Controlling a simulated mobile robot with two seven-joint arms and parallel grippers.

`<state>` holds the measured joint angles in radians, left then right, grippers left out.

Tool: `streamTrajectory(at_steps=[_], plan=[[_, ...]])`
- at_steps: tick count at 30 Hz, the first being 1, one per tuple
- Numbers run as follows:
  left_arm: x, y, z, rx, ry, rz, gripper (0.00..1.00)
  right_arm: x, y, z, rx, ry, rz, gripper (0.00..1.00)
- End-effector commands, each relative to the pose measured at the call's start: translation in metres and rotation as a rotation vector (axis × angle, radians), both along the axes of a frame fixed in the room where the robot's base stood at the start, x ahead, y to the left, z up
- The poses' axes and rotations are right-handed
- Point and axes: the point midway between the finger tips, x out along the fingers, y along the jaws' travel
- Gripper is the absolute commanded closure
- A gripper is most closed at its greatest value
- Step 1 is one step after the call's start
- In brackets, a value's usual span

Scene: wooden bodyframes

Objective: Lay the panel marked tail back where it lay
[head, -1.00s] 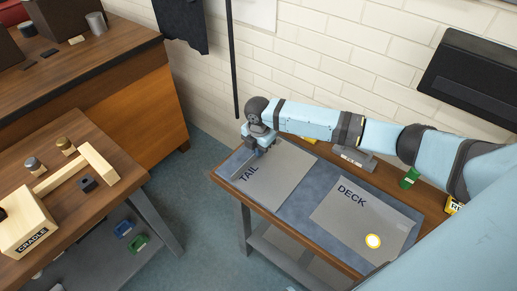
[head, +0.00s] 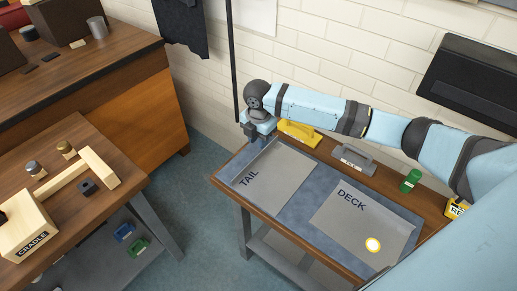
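The grey panel marked TAIL (head: 268,178) lies flat on the left part of the blue-grey mat (head: 307,207) on the right-hand bench. A second grey panel marked DECK (head: 350,222) lies flat to its right, with a round yellow-rimmed white disc (head: 373,245) on it. My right gripper (head: 254,138) is above the bench's back left corner, by the far edge of the TAIL panel. It appears clear of the panel. Its fingers are small and partly hidden, so I cannot tell their opening. My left gripper is out of view.
At left, another table (head: 75,222) bears a wooden cradle (head: 28,232). Open floor (head: 205,225) lies between the tables.

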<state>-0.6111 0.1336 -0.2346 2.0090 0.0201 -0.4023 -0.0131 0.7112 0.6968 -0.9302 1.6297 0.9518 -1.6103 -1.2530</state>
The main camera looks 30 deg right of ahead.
Motion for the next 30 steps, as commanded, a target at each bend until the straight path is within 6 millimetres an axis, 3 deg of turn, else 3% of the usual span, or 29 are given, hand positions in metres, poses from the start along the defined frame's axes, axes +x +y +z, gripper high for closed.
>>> streamTrajectory(at_steps=[3, 10, 26, 30], plan=[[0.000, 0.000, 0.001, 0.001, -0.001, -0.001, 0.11, 0.001, 0.000, 0.025, 0.000, -0.003, 0.001, 0.72], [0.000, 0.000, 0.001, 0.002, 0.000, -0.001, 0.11, 0.001, 0.000, 0.049, 0.000, -0.001, 0.000, 0.72], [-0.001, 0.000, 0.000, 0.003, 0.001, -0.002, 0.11, 0.000, 0.000, 0.052, 0.001, 0.000, 0.000, 0.72], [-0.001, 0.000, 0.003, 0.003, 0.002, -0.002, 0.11, -0.003, 0.009, 0.045, 0.022, -0.011, -0.016, 0.72]])
